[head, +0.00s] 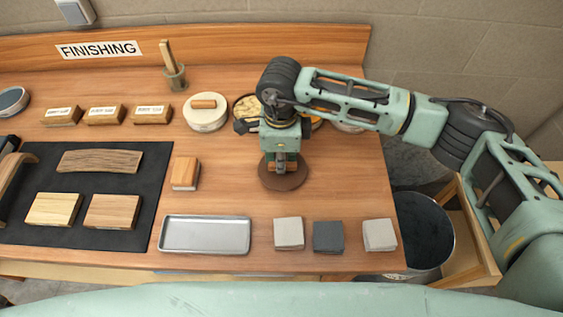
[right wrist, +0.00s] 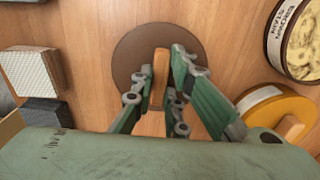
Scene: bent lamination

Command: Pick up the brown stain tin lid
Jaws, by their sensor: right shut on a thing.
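The brown stain tin lid is a flat brown disc (head: 291,183) with a wooden grip bar, below my right gripper in the head view. In the right wrist view the lid (right wrist: 131,57) is at top centre, its bar between the fingers. My right gripper (head: 280,166) points down and is shut on the bar; it also shows in the right wrist view (right wrist: 161,82). I cannot tell whether the lid touches the table. The tin labelled brown stain (right wrist: 296,40) stands open at the upper right of the wrist view. My left gripper is not in view.
A white lidded tin (head: 205,117) stands behind left, and an amber lid (right wrist: 268,106) is near the gripper. A sanding block (head: 185,172), a metal tray (head: 206,248) and folded cloths (head: 289,232) lie around. Bare table (head: 345,185) is free to the right.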

